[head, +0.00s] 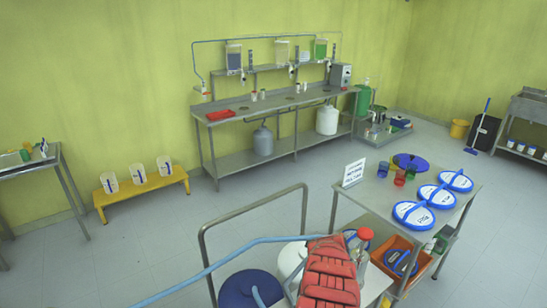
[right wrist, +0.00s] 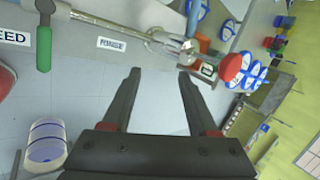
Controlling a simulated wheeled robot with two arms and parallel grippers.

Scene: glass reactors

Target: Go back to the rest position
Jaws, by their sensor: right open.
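My right gripper (right wrist: 160,75) shows in the right wrist view with its two dark fingers apart. Nothing is between the fingers. A metal fitting with a red round knob (right wrist: 231,67) lies beyond the fingertips, towards the upper right, and a gap to it cannot be judged exactly. A green-handled valve (right wrist: 43,48) is at the upper left. Neither gripper can be made out in the head view, and my left gripper is not seen.
A red ribbed object (head: 330,275), a red-capped glass part (head: 362,250) and a blue hose (head: 225,258) are close in front. A steel table (head: 375,200) with blue-and-white lids (head: 412,215) stands at right. A long bench (head: 275,103) lines the back wall.

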